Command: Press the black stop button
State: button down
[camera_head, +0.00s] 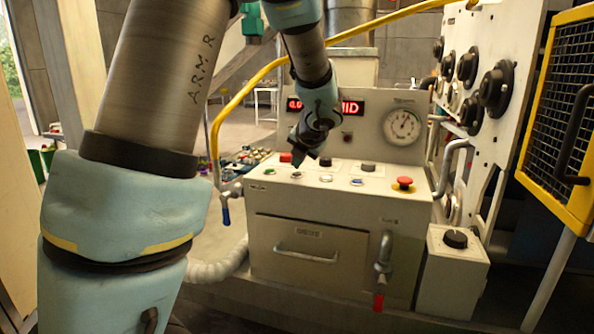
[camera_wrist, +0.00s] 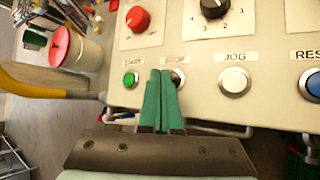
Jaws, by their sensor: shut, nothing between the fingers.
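The black stop button (camera_wrist: 178,78) shows in the wrist view between the green START button (camera_wrist: 131,80) and the white JOG button (camera_wrist: 234,81). The right finger hides part of its left side. My gripper (camera_wrist: 160,72) has its two green fingers pressed together, with nothing between them. Its tips appear just left of the stop button's centre; I cannot tell whether they touch the panel. In the head view my gripper (camera_head: 296,155) points down over the left part of the sloped control panel (camera_head: 340,197).
A red knob (camera_wrist: 138,19) and a black selector (camera_wrist: 214,6) stand above the button row. The blue RESET button (camera_wrist: 314,85) is at the right. A red mushroom button (camera_head: 403,183) is at the panel's right. A yellow pipe (camera_head: 262,78) runs along the panel's left.

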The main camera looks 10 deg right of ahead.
aim_at(297, 175)
dwell(0.3)
notch_tip(297, 175, up, 5)
jog(key=p, duration=0.5)
jog(key=shift+r, duration=0.15)
jog(key=shift+a, duration=0.1)
dwell(0.4)
jog(key=s+a+f+n+g, duration=0.25)
jog(key=s+a+n, duration=0.35)
jog(key=n, duration=0.4)
jog(key=s+a+f+n+g, duration=0.2)
jog(key=s+a+f+n, duration=0.15)
jog(key=a+n, duration=0.65)
jog(key=s+a+f+n+g, duration=0.1)
jog(key=s+n, duration=0.4)
jog(key=n, duration=0.6)
jog(key=s+a+f+n+g+h, duration=0.1)
jog(key=s+a+f+n+g, duration=0.1)
jog(key=s+n, duration=0.4)
jog(key=a+n, duration=0.1)
jog(key=n, duration=0.4)
jog(key=shift+s+a+f+n, duration=0.25)
jog(key=shift+s+a+n, duration=0.05)
